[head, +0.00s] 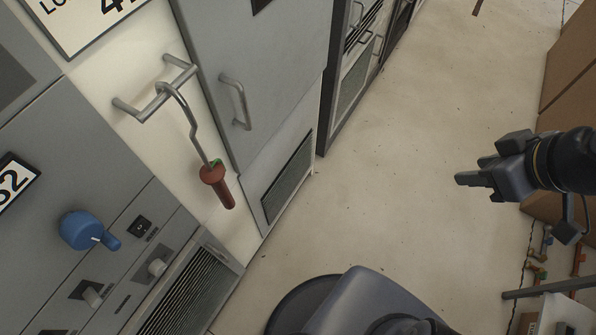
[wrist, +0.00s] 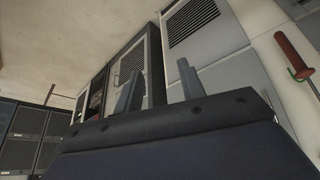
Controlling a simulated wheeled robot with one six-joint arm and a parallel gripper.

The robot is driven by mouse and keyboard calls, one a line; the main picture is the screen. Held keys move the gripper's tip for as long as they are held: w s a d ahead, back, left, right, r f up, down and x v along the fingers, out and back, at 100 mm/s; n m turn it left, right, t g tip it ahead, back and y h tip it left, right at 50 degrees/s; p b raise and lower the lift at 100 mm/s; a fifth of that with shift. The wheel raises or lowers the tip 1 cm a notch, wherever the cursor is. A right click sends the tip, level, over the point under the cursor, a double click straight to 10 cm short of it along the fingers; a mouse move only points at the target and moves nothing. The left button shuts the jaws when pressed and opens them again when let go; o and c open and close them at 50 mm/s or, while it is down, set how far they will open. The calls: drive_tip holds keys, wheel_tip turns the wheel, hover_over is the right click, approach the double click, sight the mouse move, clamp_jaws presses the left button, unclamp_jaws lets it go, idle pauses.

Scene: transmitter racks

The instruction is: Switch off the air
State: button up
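A grey rack panel at the lower left of the head view carries a blue rotary handle (head: 82,230), its lever pointing to the lower right. A small black switch (head: 140,227) sits above the right knob. Their labels are too small to read, so I cannot tell which control is for the air. My gripper (head: 471,170) is far to the right of the panel, over open floor. In the wrist view my gripper (wrist: 160,68) shows two fingers apart with nothing between them.
A hooked rod with a red handle (head: 217,186) hangs from a metal bracket (head: 155,92) beside the panel; the handle also shows in the wrist view (wrist: 295,52). A grey cabinet door (head: 262,70) stands beyond. Brown boxes (head: 572,85) line the right. The floor between is clear.

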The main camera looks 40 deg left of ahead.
drive_tip(key=w+a+n+b, duration=0.1)
drive_tip(key=n, duration=0.1)
drive_tip(key=w+a+n+y+b, duration=0.1)
drive_tip(key=a+n+b, duration=0.1)
drive_tip(key=w+a+n+y+b, duration=0.1)
drive_tip(key=w+a+n+b, duration=0.1)
drive_tip(key=n, duration=0.1)
drive_tip(key=shift+w+a+f, duration=0.1)
drive_tip(key=shift+a+f, duration=0.1)
drive_tip(key=shift+f, duration=0.15)
drive_tip(key=c, duration=0.6)
drive_tip(key=shift+w+a+r+n+y+b, duration=0.3)
drive_tip(key=shift+a+r+n+y+b, duration=0.15)
drive_tip(key=shift+n, duration=0.45)
clamp_jaws()
drive_tip(key=shift+a+f, duration=0.1)
